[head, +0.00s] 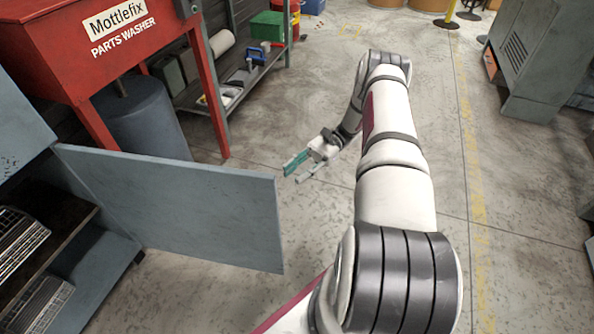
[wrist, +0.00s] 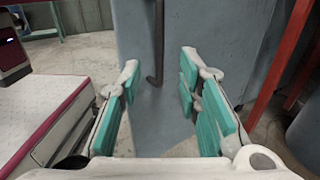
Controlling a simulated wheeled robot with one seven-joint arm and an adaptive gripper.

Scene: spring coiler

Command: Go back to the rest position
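My gripper (head: 298,166) hangs at the end of my white arm, over the open floor, just right of the edge of the open blue-grey cabinet door (head: 175,205) in the head view. In the wrist view my gripper (wrist: 157,90) has its two teal-padded fingers spread wide apart with nothing between them. Beyond the fingers stands the blue-grey door panel (wrist: 205,40) with a dark bar handle (wrist: 158,45) on it. The handle lies apart from the finger pads, as far as I can tell.
A red Mottlefix parts washer (head: 80,45) and a grey drum (head: 140,120) stand behind the door. A shelf (head: 225,85) with boxes and tools is behind. A grey machine cabinet (head: 535,55) stands at the right. The concrete floor (head: 290,100) between is clear.

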